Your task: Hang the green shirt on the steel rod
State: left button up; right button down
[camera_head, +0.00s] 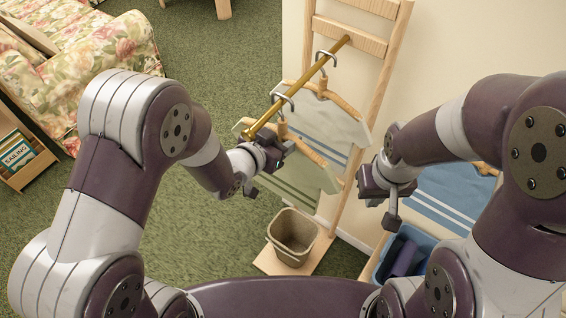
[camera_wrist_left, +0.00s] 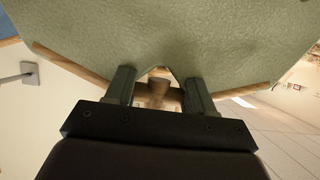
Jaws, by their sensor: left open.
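The green shirt (camera_head: 308,176) is on a wooden hanger whose metal hook (camera_head: 284,101) is over the rod (camera_head: 309,76), near its front end. The rod looks gold-coloured rather than steel-grey and juts out from a wooden rack. My left gripper (camera_head: 266,160) is open at the hanger's neck, just below the hook. In the left wrist view the open fingers (camera_wrist_left: 158,88) stand either side of the wooden neck (camera_wrist_left: 159,88), with the green shirt (camera_wrist_left: 200,40) beyond. My right gripper (camera_head: 380,204) is empty at the right, its fingers apart.
A pale grey shirt (camera_head: 334,122) hangs further back on the rod. A beige bin (camera_head: 291,235) stands on the rack's base below. A blue striped shirt (camera_head: 447,190) and a blue bin (camera_head: 413,246) are at the right. A floral sofa (camera_head: 75,75) is at the left; green carpet between is clear.

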pick_arm(q)
jog(key=shift+w+d+f, duration=0.15)
jog(key=shift+w, duration=0.1)
jog(key=shift+s, duration=0.3)
jog(key=c, duration=0.5)
grip_shut()
